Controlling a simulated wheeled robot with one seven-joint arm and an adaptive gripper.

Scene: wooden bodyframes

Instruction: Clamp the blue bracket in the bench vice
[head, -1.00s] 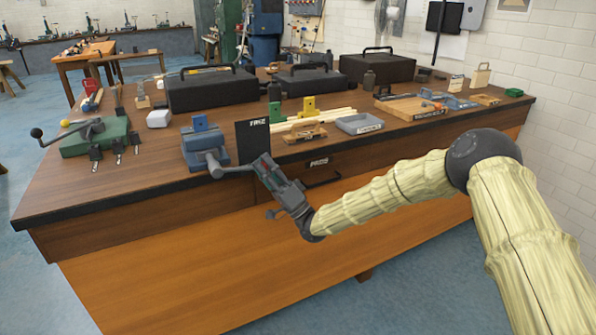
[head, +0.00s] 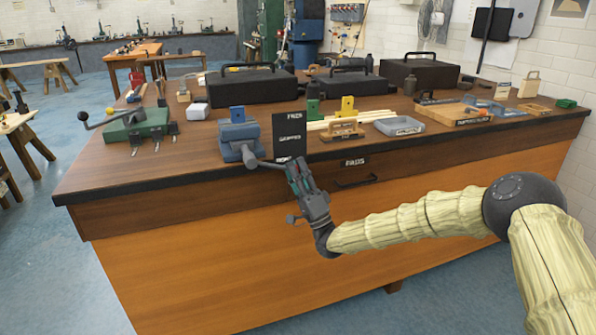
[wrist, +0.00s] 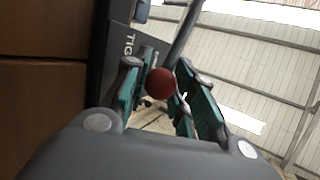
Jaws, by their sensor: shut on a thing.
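The blue bracket (head: 237,113) stands upright in the jaws of the blue-grey bench vice (head: 238,134), at the bench's front edge in the head view. Whether both jaws press on it is too small to tell. The vice's handle bar (head: 266,163) sticks out to the right from its front. My gripper (head: 292,172) is at the bar's right end, shut on it. In the wrist view, the bar (wrist: 183,38) and its red end knob (wrist: 160,83) show between the green-padded fingers. The bracket is not seen there.
A dark upright panel (head: 289,139) stands close behind my gripper. Green (head: 313,107) and yellow (head: 347,105) brackets, a wooden block (head: 343,130) and a grey tray (head: 400,127) lie to the right. A green fixture (head: 137,127) stands left. The floor before the bench is clear.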

